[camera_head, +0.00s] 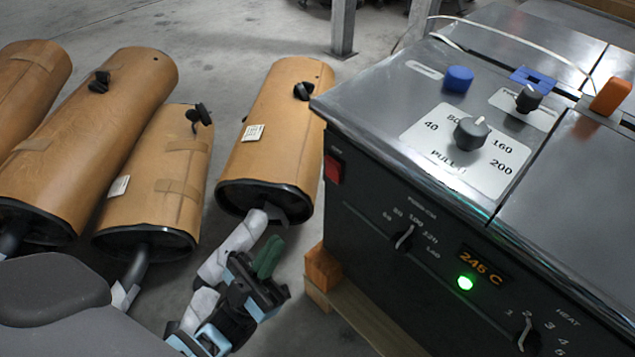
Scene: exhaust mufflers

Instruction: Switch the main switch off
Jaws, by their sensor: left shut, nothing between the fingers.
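A red switch (333,168) sits at the upper left of the black front panel of the machine (400,200); no label on it can be read, and I cannot tell which way it is pressed. A green lamp (465,283) glows on the panel under an orange display (485,264) reading about 245 C. My left gripper (266,280) is shut and empty, below and to the left of the red switch, clear of it. My right gripper is not in view.
Several brown mufflers (270,120) lie on the concrete floor at left. A wooden pallet (345,305) is under the machine. Open floor lies behind.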

